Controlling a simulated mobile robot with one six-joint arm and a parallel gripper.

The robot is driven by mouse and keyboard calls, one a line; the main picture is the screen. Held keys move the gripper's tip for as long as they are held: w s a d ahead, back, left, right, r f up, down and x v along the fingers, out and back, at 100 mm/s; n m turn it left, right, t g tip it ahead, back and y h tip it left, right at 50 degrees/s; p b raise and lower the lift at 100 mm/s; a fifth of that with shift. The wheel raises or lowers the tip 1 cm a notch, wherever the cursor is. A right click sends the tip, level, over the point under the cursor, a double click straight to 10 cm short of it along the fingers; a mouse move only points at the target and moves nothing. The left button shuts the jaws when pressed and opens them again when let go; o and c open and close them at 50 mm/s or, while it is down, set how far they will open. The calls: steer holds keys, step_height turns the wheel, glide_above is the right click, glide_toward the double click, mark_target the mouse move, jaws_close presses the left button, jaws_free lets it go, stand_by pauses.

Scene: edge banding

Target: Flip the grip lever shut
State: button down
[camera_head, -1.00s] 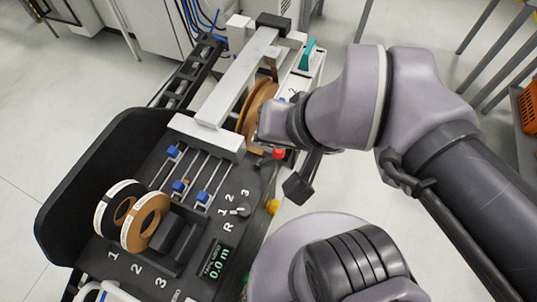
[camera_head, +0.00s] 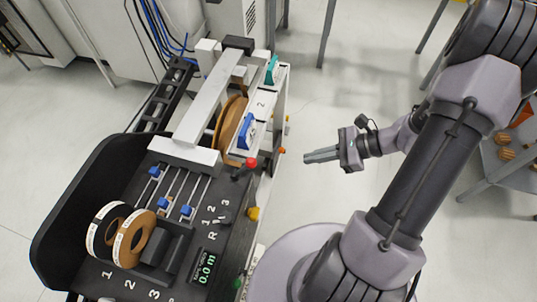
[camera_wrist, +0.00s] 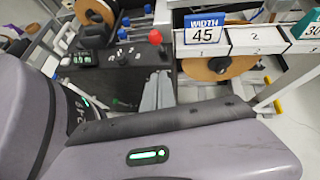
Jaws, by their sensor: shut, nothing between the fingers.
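A red knob (camera_head: 250,163) stands at the right edge of the edge-banding machine's dark deck (camera_head: 190,245). In the wrist view the red knob (camera_wrist: 155,37) stands upright on a thin stem. I cannot tell for sure whether this is the grip lever or whether it is open or shut. My gripper (camera_head: 308,157) is shut and empty. It is over the floor to the right of the machine, apart from the knob, pointing left. The gripper's fingers (camera_wrist: 158,85) also show in the wrist view, side by side.
Brown tape rolls (camera_head: 228,120) sit beside the pale rail, with a blue "WIDTH 45" block (camera_wrist: 205,29) and a teal block (camera_head: 271,68) on the white slot strip. Two rolls (camera_head: 138,238) stand at the front left. A yellow knob (camera_head: 253,213) juts right.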

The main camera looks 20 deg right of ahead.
steer(key=r+b+x, duration=0.1)
steer(key=b+x, duration=0.1)
steer(key=x, duration=0.4)
steer(key=a+r+b+x, duration=0.1)
steer(key=b+x, duration=0.1)
steer(key=x, duration=0.5)
steer(key=shift+w+a+r, duration=0.25)
steer(key=shift+w+r, duration=0.05)
steer(key=shift+r, duration=0.1)
steer(key=w+a+r+g+h+p, duration=0.3)
steer(key=w+a+h+p, duration=0.2)
steer(key=w+a+p, duration=0.4)
steer(key=shift+w+a+p, duration=0.3)
steer(key=shift+a+p, duration=1.85)
steer(key=shift+p, duration=0.45)
